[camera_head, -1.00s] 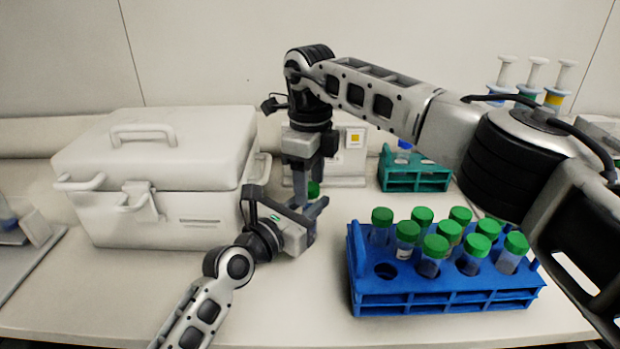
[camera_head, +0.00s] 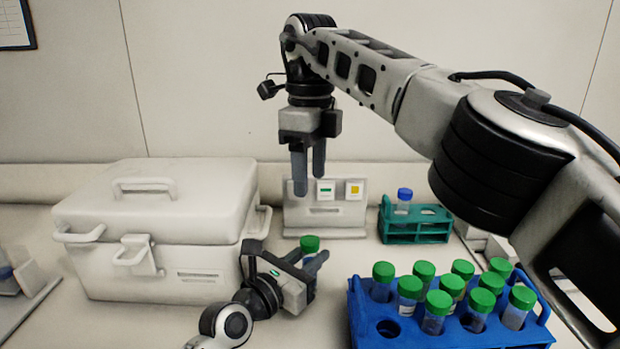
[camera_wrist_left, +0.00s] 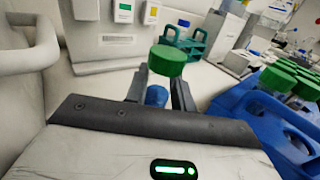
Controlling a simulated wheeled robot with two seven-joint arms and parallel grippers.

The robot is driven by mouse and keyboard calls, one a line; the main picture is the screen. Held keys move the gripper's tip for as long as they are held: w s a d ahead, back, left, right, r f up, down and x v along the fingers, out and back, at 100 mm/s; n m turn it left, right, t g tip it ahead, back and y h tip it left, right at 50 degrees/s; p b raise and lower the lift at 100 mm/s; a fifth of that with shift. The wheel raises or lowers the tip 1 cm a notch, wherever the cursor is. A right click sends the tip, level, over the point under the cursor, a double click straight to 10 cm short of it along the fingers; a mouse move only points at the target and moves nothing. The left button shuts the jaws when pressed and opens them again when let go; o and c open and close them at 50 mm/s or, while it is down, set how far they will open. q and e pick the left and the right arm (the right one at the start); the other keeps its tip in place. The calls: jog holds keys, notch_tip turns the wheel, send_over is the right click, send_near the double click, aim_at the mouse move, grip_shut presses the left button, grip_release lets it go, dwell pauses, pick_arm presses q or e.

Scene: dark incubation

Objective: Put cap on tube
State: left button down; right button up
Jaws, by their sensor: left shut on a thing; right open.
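My left gripper (camera_head: 314,264) is shut on a tube at the middle of the table. A green cap (camera_head: 310,243) sits at the top of that tube. In the left wrist view the green cap (camera_wrist_left: 167,60) stands above the fingers, and a bluish part of the tube (camera_wrist_left: 157,96) shows between them. Whether the cap is fully seated cannot be told. My right gripper (camera_head: 308,176) is open and empty, pointing down above the cap and apart from it.
A blue rack (camera_head: 440,335) with several green-capped tubes stands at the right, with one empty hole at its front left. A white lidded box (camera_head: 150,270) stands at the left. Behind are a teal rack (camera_head: 420,228) with a blue-capped tube and a white holder (camera_head: 325,218).

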pick_arm(q)
jog(key=c, duration=1.1)
grip_release()
jog(key=shift+s, duration=0.1)
jog(key=v, duration=1.4)
jog(key=shift+a+f, duration=0.1)
jog(key=shift+a, duration=0.1)
jog(key=shift+v, duration=0.8)
jog(key=shift+d, duration=0.1)
